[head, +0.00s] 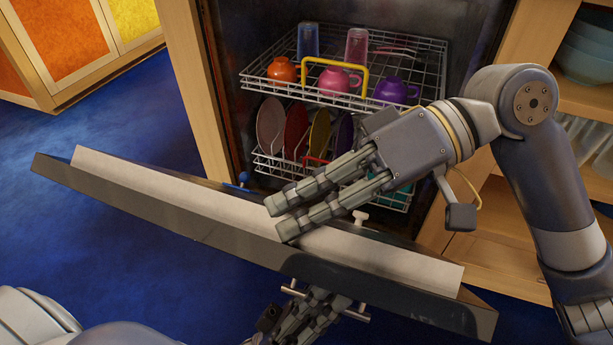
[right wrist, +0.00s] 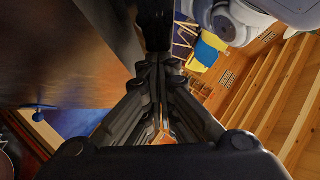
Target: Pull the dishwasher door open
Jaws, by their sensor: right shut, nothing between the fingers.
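The dishwasher door (head: 180,215) is partly open in the head view, tilted out from the cabinet, with its long top edge crossing the picture. A short bar handle (head: 352,314) shows on its outer side. My right gripper (head: 280,217) is shut and empty, reaching over the door's inner side with its fingertips at the top edge; I cannot tell if they touch it. Its fingers also show in the right wrist view (right wrist: 160,66). My left gripper (head: 308,312) is at the handle, partly hidden by the door; its grip is unclear.
Inside the dishwasher, an upper rack (head: 425,62) holds cups and glasses, and a lower rack (head: 262,158) holds plates. Wooden shelves with bowls (head: 585,55) stand at the right. A cabinet (head: 60,90) stands at the upper left. Blue floor (head: 90,130) is clear left of the door.

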